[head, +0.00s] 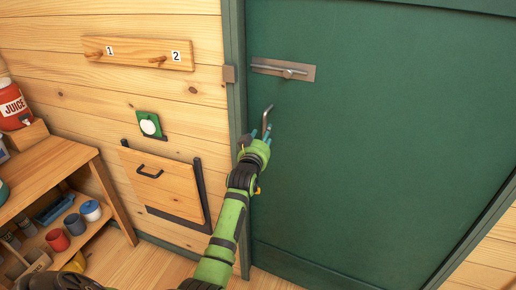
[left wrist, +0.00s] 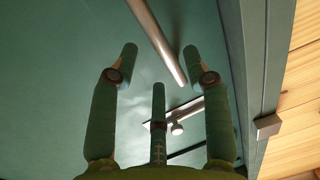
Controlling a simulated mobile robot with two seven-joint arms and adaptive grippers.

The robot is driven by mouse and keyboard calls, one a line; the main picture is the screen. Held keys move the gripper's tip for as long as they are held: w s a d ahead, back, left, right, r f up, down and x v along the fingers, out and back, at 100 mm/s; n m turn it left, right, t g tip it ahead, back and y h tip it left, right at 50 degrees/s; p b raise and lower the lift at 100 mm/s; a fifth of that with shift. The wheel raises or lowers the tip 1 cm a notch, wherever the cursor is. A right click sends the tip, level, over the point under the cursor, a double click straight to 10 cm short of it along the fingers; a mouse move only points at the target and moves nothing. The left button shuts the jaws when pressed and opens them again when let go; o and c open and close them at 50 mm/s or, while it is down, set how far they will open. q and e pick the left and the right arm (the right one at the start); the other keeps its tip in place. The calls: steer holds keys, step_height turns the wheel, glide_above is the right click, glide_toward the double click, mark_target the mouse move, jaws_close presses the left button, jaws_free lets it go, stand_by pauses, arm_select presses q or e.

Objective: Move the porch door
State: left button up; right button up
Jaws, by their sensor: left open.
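The porch door (head: 385,150) is a large dark green panel and looks shut in its green frame. A metal handle (head: 267,117) sticks out near its left edge, below a sliding bolt (head: 285,70) on a plate. My left gripper (head: 262,133) is open just below the handle. In the left wrist view, the handle bar (left wrist: 156,40) runs between the spread fingertips of the left gripper (left wrist: 160,60), with no clear contact. The bolt (left wrist: 177,127) shows behind the fingers there. My right gripper cannot be made out.
A wooden flap (head: 165,185) with a black handle is on the plank wall left of the door. A peg board (head: 137,53) hangs above it. A wooden shelf unit (head: 50,178) with cups and a red juice jug (head: 12,106) stands at the left.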

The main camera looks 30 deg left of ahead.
arm_select(q)
steer(key=v, duration=0.7)
steer(key=shift+s+d, duration=0.15)
steer(key=shift+s, duration=0.1)
steer(key=s+d+f+m+g+h, duration=0.1)
steer(key=d+f+g+h, duration=0.15)
steer(key=f, duration=0.75)
steer(key=s+d+f+m+g+h, duration=0.1)
steer(key=d+f, duration=0.2)
steer(key=f, duration=0.7)
steer(key=s+d+f+m+g+h, duration=0.1)
steer(key=s+d+f+g, duration=0.15)
steer(key=s+f, duration=0.55)
steer(key=s+d+f+m+g+h, duration=0.15)
steer(key=s+d+f, duration=0.25)
steer(key=f, duration=0.8)
steer(key=s+d+f+g, duration=0.1)
steer(key=s+f, duration=0.5)
steer(key=s, duration=0.6)
steer(key=s+d+f+m+g, duration=0.1)
steer(key=s+f+g, duration=0.3)
steer(key=s, duration=0.9)
steer(key=s+d+f+g, duration=0.1)
steer(key=s+f+g, duration=0.2)
steer(key=s+f, duration=0.5)
steer(key=s, duration=0.5)
steer(key=shift+s+d+m, duration=0.2)
steer(key=shift+m, duration=0.15)
steer(key=shift+g, duration=0.25)
